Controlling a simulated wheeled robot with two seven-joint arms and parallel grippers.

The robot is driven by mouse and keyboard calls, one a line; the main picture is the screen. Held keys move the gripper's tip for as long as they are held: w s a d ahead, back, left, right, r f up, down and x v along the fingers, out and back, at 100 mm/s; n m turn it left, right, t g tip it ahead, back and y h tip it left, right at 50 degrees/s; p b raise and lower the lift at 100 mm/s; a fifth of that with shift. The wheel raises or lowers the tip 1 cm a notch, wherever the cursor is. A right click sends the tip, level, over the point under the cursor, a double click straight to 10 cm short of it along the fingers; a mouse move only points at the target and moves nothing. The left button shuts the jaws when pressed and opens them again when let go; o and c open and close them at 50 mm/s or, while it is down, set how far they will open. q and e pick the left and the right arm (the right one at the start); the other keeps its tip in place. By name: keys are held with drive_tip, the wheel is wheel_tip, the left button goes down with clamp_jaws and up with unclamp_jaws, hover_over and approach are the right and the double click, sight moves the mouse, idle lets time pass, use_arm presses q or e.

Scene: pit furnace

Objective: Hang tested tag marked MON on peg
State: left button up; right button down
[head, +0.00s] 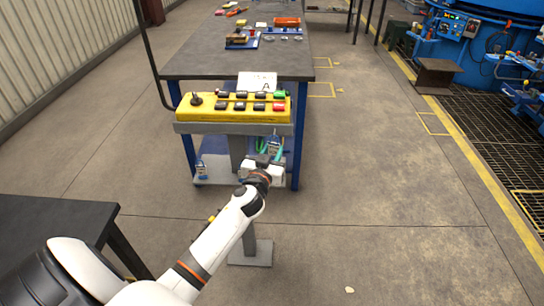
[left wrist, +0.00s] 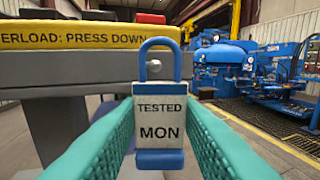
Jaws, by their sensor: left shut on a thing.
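The tag (left wrist: 160,112) is shaped like a padlock, with a blue loop on top and a white face reading TESTED MON. It is upright between the teal fingers of my left gripper (head: 268,154), which is shut on it. In the head view the tag (head: 274,145) shows small, just in front of the yellow control box. A small round metal end, likely the peg (left wrist: 153,66), shows through the tag's loop in the left wrist view. I cannot tell whether the loop is around it or only in front of it. My right gripper is not in view.
The yellow control box (head: 225,108) with several buttons stands on a grey pedestal with a foot plate (head: 250,253). Behind it is a workbench (head: 240,62). Open floor (head: 390,190) lies right.

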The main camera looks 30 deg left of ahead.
sight(271, 150)
use_arm(q)
drive_tip(key=shift+w+a, duration=0.45)
drive_tip(key=shift+w, duration=0.3)
drive_tip(key=shift+w+a+f+b, duration=0.35)
drive_tip(key=shift+w+b, duration=0.2)
drive_tip(key=shift+b, duration=0.05)
drive_tip(key=o, duration=1)
drive_tip(key=shift+o, duration=0.2)
drive_tip(key=v, duration=1.2)
drive_tip(key=shift+b, duration=0.4)
